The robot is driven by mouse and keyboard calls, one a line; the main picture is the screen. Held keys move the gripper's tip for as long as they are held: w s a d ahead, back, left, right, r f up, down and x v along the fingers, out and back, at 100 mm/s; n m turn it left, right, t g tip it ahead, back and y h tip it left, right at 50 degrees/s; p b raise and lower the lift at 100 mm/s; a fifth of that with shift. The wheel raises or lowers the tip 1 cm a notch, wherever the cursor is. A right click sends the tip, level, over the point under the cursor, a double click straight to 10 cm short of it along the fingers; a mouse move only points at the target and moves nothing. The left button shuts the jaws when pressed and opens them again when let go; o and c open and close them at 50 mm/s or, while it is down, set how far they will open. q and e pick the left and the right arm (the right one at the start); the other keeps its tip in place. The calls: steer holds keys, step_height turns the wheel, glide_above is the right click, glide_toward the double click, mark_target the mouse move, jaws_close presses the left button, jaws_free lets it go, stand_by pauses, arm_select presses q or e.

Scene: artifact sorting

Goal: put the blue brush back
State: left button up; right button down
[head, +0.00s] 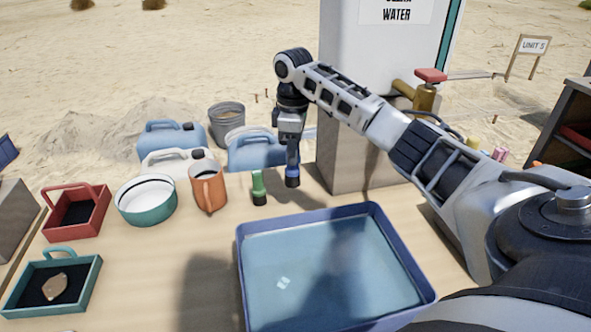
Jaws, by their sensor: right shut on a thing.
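My right gripper (290,138) points down over the sandy table behind the blue basin. It is shut on the blue brush (292,172), which hangs upright with its dark end down. I cannot tell whether that end touches the table. A green brush (258,188) stands upright just left of the blue one, apart from it. My left gripper is not in view.
A blue basin (431,293) of water lies in front. Left are an orange mug (208,190), a teal-and-white bowl (147,208), a red tray (103,210), a teal tray (92,285) with a shard, and jugs (258,152). A white water tank (345,100) stands behind.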

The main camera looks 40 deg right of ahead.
steer(key=w+d+f+b, duration=0.2)
steer(key=w+d+f, duration=0.2)
steer(key=f, duration=0.5)
steer(key=shift+d+f, duration=0.2)
steer(key=shift+f, duration=0.05)
steer(key=shift+w, duration=0.1)
steer(key=shift+f+b, duration=0.15)
steer(key=shift+b, duration=0.15)
steer(key=c, duration=1.2)
jaws_free()
steer(key=shift+o, duration=0.2)
step_height(320, 180, up, 12)
steer(key=p, duration=0.1)
steer(key=shift+p, duration=0.35)
